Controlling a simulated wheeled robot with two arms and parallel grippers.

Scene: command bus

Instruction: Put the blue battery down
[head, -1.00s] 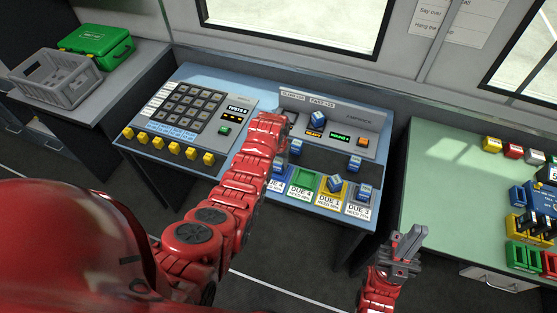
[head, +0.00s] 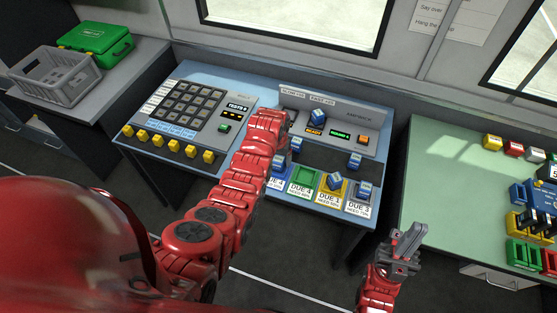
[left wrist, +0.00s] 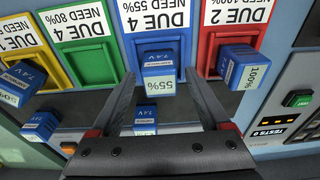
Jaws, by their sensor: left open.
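My left gripper (left wrist: 161,80) is open, with one finger on each side of this battery and visible gaps between. In the head view this battery (head: 277,165) shows partly beside my arm, and my left gripper's fingers are hidden there. More blue batteries stand at the red bay (left wrist: 204,45), the yellow bay (head: 322,198) and the grey bay (head: 352,208). My right gripper (head: 408,243) is raised between the tables; its jaw gap is unclear.
The green bay (head: 303,180) is empty. Behind the bays, more batteries stand on a dark strip (head: 325,158), and one is on the grey charger unit (head: 370,118). A keypad panel (head: 190,105) is left of my arm. A green table (head: 450,190) is at right.

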